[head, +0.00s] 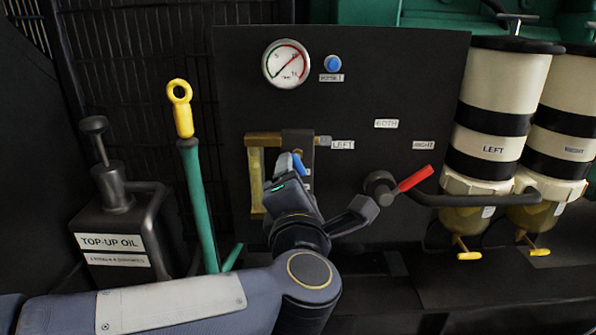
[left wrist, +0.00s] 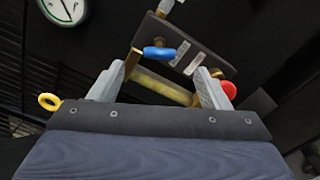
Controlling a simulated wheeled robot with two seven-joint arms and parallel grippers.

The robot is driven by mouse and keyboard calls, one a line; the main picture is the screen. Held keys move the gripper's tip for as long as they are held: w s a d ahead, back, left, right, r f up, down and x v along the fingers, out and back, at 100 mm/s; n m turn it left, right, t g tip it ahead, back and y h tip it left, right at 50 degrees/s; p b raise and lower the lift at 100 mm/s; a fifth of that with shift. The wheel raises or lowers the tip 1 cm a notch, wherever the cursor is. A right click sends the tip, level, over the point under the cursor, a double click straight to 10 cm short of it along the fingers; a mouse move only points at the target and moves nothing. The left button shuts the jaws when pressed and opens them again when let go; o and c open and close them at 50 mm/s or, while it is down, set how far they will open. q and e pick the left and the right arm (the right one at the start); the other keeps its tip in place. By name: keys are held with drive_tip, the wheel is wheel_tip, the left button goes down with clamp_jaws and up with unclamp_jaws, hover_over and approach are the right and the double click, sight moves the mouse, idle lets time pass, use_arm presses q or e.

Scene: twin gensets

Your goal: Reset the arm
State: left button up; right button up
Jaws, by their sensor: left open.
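My left arm comes in from the left in the head view. Its gripper (head: 292,172) is up against the lower middle of the black panel (head: 400,80), in front of a small dark plate (head: 297,143). In the left wrist view the left gripper (left wrist: 157,82) is open, its two pale fingers wide apart. Between and beyond them are a blue knob (left wrist: 160,52), a yellowish sight tube (left wrist: 160,86) and the labelled plate (left wrist: 178,50). A red knob (left wrist: 229,90) is by the right finger. I see nothing gripped. My right gripper is in neither view.
A gauge (head: 286,64) and a blue button (head: 333,64) are higher on the panel. A red lever (head: 416,178) sticks out to the right. Filter canisters (head: 500,105) stand farther right. A top-up oil can (head: 118,235) and a yellow-ringed dipstick (head: 181,110) are at left.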

use_arm(q)
drive_tip(key=shift+s, duration=0.2)
drive_tip(key=s+a+f+m+g+h, duration=0.1)
drive_tip(key=a+f+m+h, duration=0.1)
drive_tip(key=a+m+h, duration=0.75)
drive_tip(key=s+a+f+m+g+y, duration=0.3)
drive_tip(key=s+a+f+m+g, duration=0.3)
drive_tip(key=s+f, duration=0.45)
drive_tip(key=s+a+f+m+g+y, duration=0.3)
drive_tip(key=s+a+f+m+g, duration=0.25)
drive_tip(key=s+f, duration=0.55)
wheel_tip(320, 180, up, 33)
drive_tip(key=p, duration=3.4)
drive_tip(key=shift+w+r+m, duration=0.15)
drive_tip(key=shift+w+m, duration=0.15)
drive_tip(key=shift+w, duration=0.1)
drive_tip(key=shift+d, duration=0.1)
